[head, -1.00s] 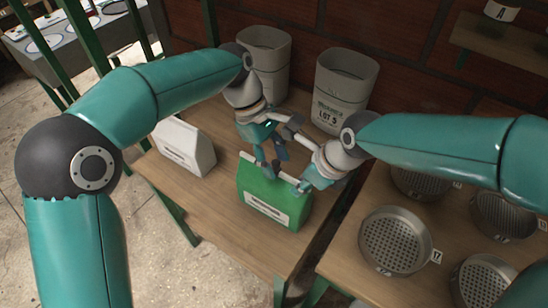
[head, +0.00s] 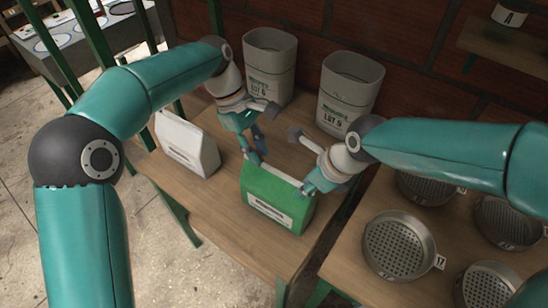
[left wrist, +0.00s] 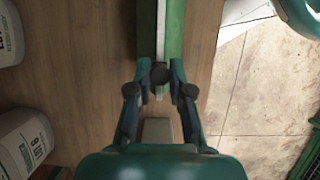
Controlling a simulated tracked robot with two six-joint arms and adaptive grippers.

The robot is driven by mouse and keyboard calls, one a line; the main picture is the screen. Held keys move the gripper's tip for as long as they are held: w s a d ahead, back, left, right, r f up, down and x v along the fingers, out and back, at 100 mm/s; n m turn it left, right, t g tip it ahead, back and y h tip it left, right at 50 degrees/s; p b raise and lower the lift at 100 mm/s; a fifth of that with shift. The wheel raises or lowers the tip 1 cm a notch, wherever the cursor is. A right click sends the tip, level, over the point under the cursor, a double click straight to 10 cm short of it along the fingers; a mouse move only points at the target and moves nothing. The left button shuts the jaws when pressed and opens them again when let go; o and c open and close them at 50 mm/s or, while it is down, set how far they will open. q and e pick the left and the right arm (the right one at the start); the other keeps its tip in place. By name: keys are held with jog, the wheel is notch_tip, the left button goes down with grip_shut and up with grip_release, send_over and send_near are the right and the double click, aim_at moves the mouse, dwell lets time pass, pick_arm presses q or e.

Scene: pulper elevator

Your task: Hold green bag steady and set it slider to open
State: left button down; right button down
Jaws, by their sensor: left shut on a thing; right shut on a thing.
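The green bag (head: 277,200) stands upright on the wooden table, with a pale label on its front and a white strip along its top. My left gripper (head: 259,161) is at the left end of this strip. In the left wrist view its fingers are shut on the dark slider (left wrist: 160,74), and the green bag (left wrist: 175,30) runs up from there. The slider is hidden by the fingers in the head view. My right gripper (head: 307,188) is shut on the top right corner of the green bag.
A white bag (head: 187,148) stands on the table to the left. Two grey bins stand behind, one (head: 268,65) at the left and one (head: 347,95) nearer. Round sieves (head: 398,245) sit on the table at the right. The table front is clear.

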pick_arm(q)
jog(key=shift+w+a, duration=0.3)
jog(key=shift+a, duration=0.25)
jog(key=shift+w+a, duration=0.3)
jog(key=shift+a, duration=0.2)
jog(key=c, duration=1)
grip_release()
jog(key=shift+c, duration=0.2)
pick_arm(e)
jog(key=shift+s+f, duration=0.1)
pick_arm(q)
jog(key=v, duration=0.7)
jog(key=shift+r, duration=0.2)
